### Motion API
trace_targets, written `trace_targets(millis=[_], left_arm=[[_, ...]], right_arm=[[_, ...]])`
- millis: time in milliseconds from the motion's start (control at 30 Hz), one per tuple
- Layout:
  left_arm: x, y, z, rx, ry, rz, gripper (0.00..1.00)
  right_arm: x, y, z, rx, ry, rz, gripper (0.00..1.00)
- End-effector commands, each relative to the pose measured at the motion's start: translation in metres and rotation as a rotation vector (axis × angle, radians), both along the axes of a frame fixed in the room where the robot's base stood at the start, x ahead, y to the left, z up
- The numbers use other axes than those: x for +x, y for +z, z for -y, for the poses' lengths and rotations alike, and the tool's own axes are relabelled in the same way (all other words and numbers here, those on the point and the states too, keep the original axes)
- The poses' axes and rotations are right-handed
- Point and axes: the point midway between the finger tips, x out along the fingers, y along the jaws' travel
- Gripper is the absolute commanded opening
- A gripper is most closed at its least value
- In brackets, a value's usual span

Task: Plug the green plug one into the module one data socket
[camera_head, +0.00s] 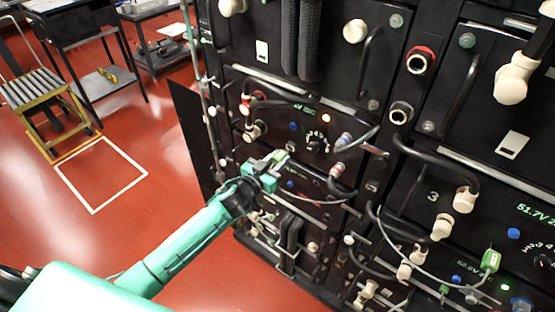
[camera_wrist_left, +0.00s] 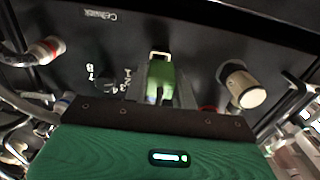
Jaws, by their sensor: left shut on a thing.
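My left gripper (camera_head: 270,166) reaches in from the left and is close to the front of a black module in the rack. It is shut on a green plug (camera_wrist_left: 161,80), which shows upright between the grey fingers in the left wrist view. The plug's far end, with a pale square frame, points at the dark panel (camera_wrist_left: 210,42). I cannot tell whether it touches the panel or sits in a socket. The data socket itself is not clearly seen. My right gripper is not in view.
Beside the plug are a numbered dial (camera_wrist_left: 108,82) and a cream connector (camera_wrist_left: 242,86). Another green plug (camera_head: 490,261) with a grey cable is at the lower right. Black handles (camera_head: 292,240) and hanging cables stick out nearby.

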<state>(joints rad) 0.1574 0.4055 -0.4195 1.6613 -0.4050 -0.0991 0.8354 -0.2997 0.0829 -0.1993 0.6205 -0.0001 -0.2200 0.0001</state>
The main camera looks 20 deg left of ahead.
Motion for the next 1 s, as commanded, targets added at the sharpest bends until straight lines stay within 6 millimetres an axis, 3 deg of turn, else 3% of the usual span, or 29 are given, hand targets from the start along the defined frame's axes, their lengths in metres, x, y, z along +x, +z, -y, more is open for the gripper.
trace_targets(millis=[1000], left_arm=[[0.0, 0.0005, 0.0, -0.001, 0.0, 0.0, 0.0]], right_arm=[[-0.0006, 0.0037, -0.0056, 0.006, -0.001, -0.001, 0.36]])
